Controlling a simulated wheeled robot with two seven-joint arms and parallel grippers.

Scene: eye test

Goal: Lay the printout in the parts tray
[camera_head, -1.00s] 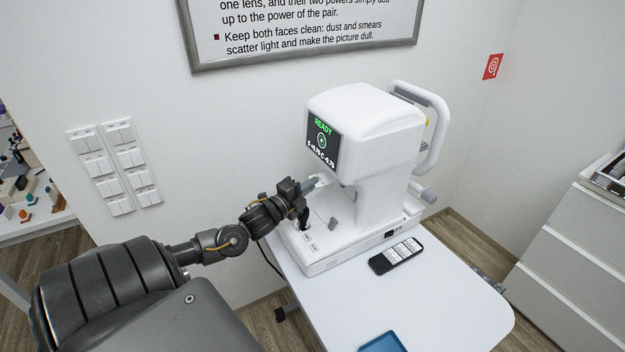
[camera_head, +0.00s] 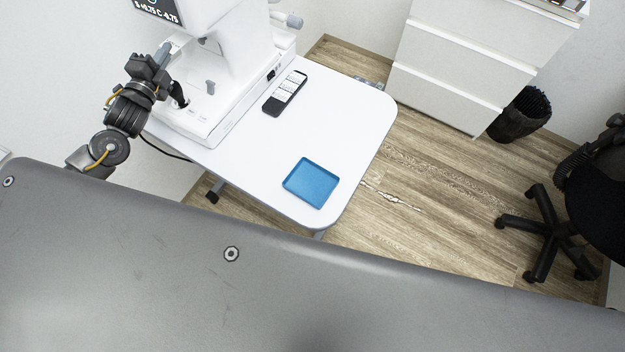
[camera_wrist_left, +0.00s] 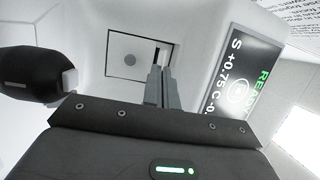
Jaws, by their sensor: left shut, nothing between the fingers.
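The parts tray, a shallow blue square tray (camera_head: 311,183), lies empty near the front corner of the white table (camera_head: 345,120). My left gripper (camera_head: 164,52) is beside the white eye-test machine (camera_head: 222,62), below its screen and above its base. In the left wrist view its fingers (camera_wrist_left: 164,90) are together, with nothing between them, and point at the machine's white body. A square dark-edged panel with a dot (camera_wrist_left: 127,53) and a narrow opening are just beyond them. I cannot make out any printout in either view. My right gripper is not in view.
A black handheld device with pale labels (camera_head: 285,93) lies on the table between machine and tray. A black joystick (camera_head: 179,96) stands on the machine's base, close to my left gripper. White drawers (camera_head: 455,65), a black bin (camera_head: 520,115) and an office chair stand beyond the table.

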